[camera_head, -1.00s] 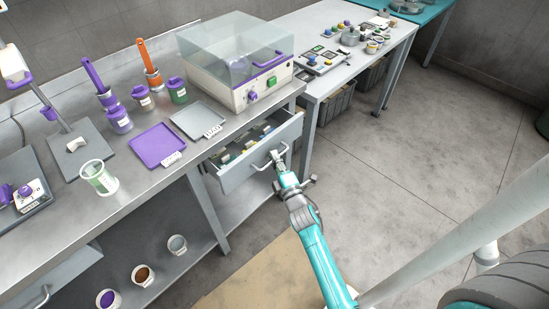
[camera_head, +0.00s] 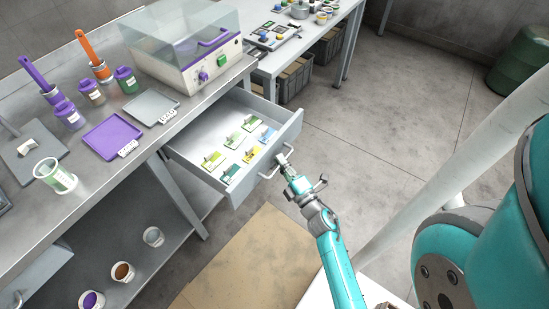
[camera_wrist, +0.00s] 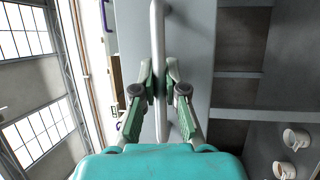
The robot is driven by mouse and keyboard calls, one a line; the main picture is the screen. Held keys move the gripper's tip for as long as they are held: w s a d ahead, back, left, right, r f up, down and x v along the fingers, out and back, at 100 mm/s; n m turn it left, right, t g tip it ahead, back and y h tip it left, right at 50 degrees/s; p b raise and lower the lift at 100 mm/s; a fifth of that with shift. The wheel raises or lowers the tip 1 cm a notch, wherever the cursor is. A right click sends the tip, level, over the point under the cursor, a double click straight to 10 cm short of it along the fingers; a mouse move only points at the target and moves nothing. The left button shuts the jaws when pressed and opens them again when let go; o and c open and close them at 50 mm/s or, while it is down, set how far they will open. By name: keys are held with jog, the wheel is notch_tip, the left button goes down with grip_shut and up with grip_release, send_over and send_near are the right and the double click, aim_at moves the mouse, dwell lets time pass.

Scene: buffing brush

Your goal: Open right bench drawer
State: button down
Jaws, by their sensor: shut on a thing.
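The right bench drawer (camera_head: 184,151) is pulled well out from under the bench top in the head view. Several small green, yellow and blue items with cards lie flat inside it. Its bar handle (camera_head: 270,172) is on the drawer front, and it also shows in the wrist view as a long grey bar (camera_wrist: 157,22). My gripper (camera_head: 287,166) is at the handle. In the wrist view its two green-padded fingers (camera_wrist: 160,88) are closed around the bar from both sides.
A grey bench (camera_head: 196,106) carries a clear-lidded machine (camera_head: 186,56), a purple tray (camera_head: 112,136), a grey tray (camera_head: 150,108) and jars. Several cups stand on the lower shelf. A tan mat (camera_head: 240,262) lies on the floor below the drawer. Open floor is to the right.

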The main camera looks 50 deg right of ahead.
jog(key=shift+s, duration=0.1)
dwell(0.3)
jog(key=c, duration=1.2)
grip_release()
jog(key=v, duration=0.7)
jog(key=shift+s, duration=0.25)
jog(key=shift+f, duration=0.1)
